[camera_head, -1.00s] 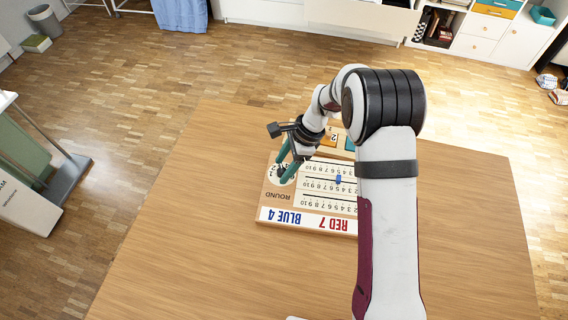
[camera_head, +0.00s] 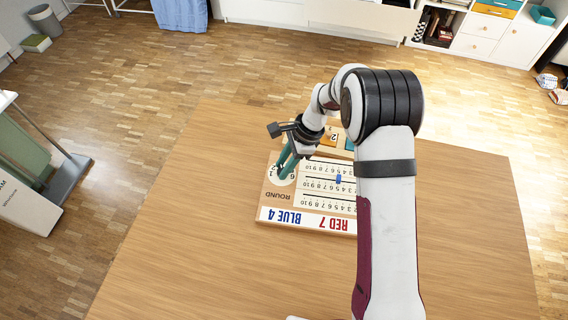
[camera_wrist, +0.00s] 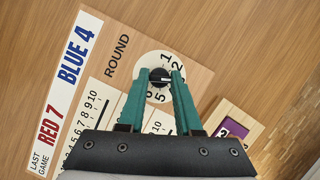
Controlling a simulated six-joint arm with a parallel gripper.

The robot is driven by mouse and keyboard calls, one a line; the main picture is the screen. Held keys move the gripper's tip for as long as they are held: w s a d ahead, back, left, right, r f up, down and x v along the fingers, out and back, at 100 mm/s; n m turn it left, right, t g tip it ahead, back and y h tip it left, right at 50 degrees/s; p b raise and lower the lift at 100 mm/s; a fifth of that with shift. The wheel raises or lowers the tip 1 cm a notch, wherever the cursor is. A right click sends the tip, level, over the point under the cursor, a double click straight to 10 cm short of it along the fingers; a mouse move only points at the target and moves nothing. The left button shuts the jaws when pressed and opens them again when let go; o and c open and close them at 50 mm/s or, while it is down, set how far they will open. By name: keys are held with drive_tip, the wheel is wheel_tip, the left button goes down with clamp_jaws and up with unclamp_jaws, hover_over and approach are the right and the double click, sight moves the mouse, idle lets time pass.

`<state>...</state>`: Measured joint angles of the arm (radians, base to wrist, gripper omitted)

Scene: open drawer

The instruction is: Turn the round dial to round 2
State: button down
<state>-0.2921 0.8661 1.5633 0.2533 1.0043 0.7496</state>
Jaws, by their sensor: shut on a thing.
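The round dial (camera_wrist: 160,76) is a black knob with a pale line, on a white disc (camera_wrist: 153,59) beside the word ROUND on the scoreboard (camera_wrist: 118,37). In the wrist view, 1, 2, 5 and 6 show on the disc; the other figures are hidden by my fingers. The pale line runs towards the right finger; which figure it marks I cannot tell. My gripper (camera_wrist: 160,77) has its green fingers on either side of the knob, shut on it. In the head view, my gripper (camera_head: 281,175) reaches down onto the disc, and its fingers hide the knob.
The scoreboard lies on a wooden table (camera_head: 200,220). Its front strip reads BLUE 4 and RED 7. Sliding score rows, one with a blue marker (camera_head: 339,180), lie right of the dial. Number cards (camera_head: 331,139) are behind. The table's left side is clear.

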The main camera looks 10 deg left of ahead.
drive_tip(key=n+g, duration=0.1)
drive_tip(key=n, duration=0.2)
drive_tip(key=shift+w+a+h, duration=0.1)
drive_tip(key=shift+h, duration=0.3)
drive_tip(key=shift+n+g+h, duration=0.5)
drive_tip(key=shift+n+h, duration=0.1)
drive_tip(key=shift+n, duration=1.5)
drive_tip(key=c, duration=0.6)
unclamp_jaws()
drive_tip(key=v, duration=1.6)
drive_tip(key=shift+a+f, duration=0.1)
